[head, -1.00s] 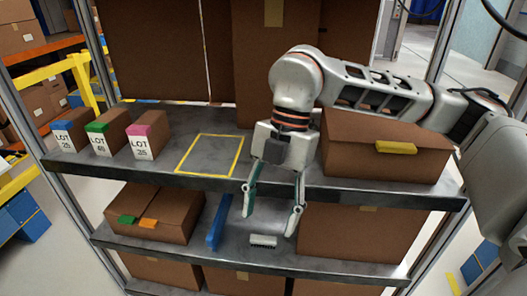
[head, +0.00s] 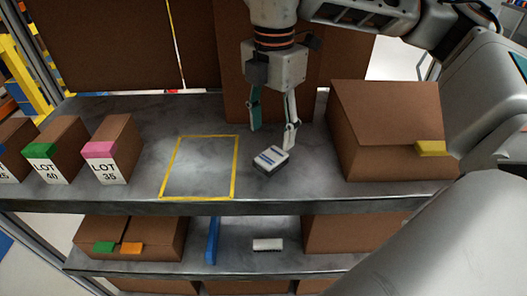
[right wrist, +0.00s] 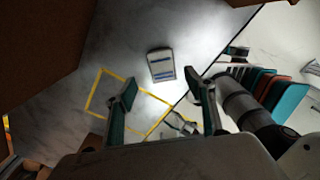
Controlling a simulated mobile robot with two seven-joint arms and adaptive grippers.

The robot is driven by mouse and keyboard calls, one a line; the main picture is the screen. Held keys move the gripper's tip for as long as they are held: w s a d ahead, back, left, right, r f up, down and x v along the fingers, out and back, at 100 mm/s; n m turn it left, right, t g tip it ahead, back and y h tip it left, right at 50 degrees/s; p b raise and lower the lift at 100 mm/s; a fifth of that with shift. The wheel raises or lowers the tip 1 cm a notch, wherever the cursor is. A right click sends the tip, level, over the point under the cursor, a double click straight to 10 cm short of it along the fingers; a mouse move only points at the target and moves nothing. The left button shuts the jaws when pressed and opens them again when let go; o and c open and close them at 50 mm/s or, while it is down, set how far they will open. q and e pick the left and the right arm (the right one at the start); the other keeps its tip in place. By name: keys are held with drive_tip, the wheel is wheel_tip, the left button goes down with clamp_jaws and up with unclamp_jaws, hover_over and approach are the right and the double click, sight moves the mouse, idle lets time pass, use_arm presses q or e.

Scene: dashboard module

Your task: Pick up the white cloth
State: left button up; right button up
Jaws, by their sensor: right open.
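The white cloth (head: 270,160) is a small folded pad with blue stripes. It lies flat on the upper grey shelf (head: 300,185), to the right of the yellow outline. It also shows whole in the right wrist view (right wrist: 161,65). My right gripper (head: 272,138) hangs above and just behind the cloth in the head view. Its fingers are spread with nothing between them. In the right wrist view the open fingertips (right wrist: 160,84) frame a gap, and the cloth lies beyond it. My left gripper is not in view.
A yellow taped square (head: 200,167) is empty. Boxes with lot labels, one pink-topped (head: 112,148), stand at left. A large carton (head: 385,130) stands close on the right. A white block (head: 268,244) and a blue bar (head: 212,241) are on the lower shelf.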

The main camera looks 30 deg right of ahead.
sight(272, 156)
drive_tip(key=shift+s+f, duration=0.25)
drive_tip(key=shift+f, duration=0.75)
wheel_tip(272, 156, down, 5)
drive_tip(key=shift+f, duration=0.1)
drive_tip(key=c, duration=1.3)
